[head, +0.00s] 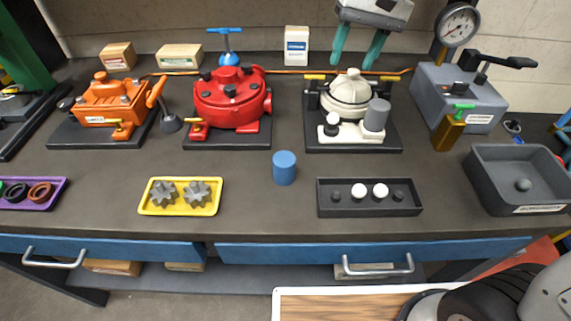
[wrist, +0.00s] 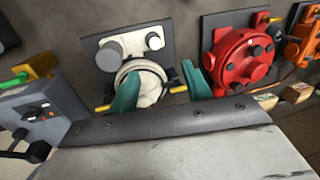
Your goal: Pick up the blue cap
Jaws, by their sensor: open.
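The blue cap (head: 285,167) is a short blue cylinder standing upright on the dark bench top, between the yellow tray and the black tray. My gripper (head: 358,62) is at the top of the head view, above and behind the white motor (head: 350,95), with its two teal fingers apart and nothing between them. It is well away from the blue cap, up and to the right of it. In the wrist view the open teal fingers (wrist: 158,90) show with the white motor beyond them. The blue cap cannot be made out in the wrist view.
A yellow tray (head: 146,206) holds two gears, and a black tray (head: 370,210) holds white and dark balls. The red motor (head: 230,98), orange motor (head: 103,102) and grey gauge unit (head: 455,95) stand behind. A grey bin (head: 515,160) is at right. Bare bench surrounds the cap.

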